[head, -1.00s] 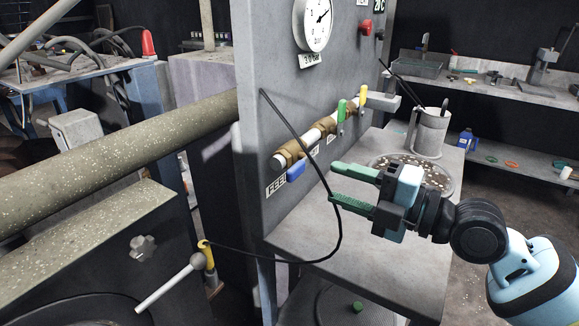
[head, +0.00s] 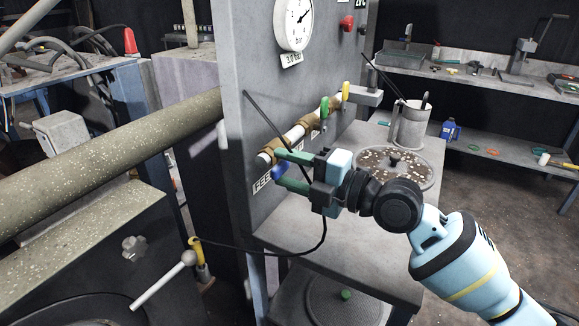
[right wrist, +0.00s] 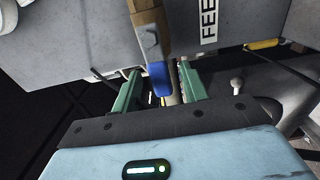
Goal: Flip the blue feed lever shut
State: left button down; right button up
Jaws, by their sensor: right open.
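The blue feed lever (head: 280,171) sits on the brass valve at the near end of the pipe, beside the FEED label (head: 262,182). My right gripper (head: 279,168) is open, with its green fingers reaching the lever from the right, one above and one below it in the head view. In the right wrist view the blue lever (right wrist: 158,78) lies between the two green fingers (right wrist: 158,88), and the brass valve (right wrist: 148,30) is beyond it. I cannot tell whether a finger touches the lever. The fingers partly hide the lever in the head view. My left gripper is not in view.
A green lever (head: 324,108) and a yellow lever (head: 345,91) stand further along the pipe. A perforated round plate (head: 430,170) and a metal mug (head: 411,125) stand on the bench behind.

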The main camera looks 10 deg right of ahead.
jog(key=shift+c, duration=0.3)
grip_shut()
dwell(0.3)
jog(key=w+d+r+m+p, duration=0.1)
jog(key=r+m, duration=0.1)
jog(key=m, duration=0.7)
jog(key=w+d+r+m+p, duration=0.1)
jog(key=w+r+m, duration=0.1)
jog(key=m, duration=0.7)
jog(key=shift+w+d+r, duration=0.25)
jog(key=shift+w+d, duration=0.05)
dwell(0.4)
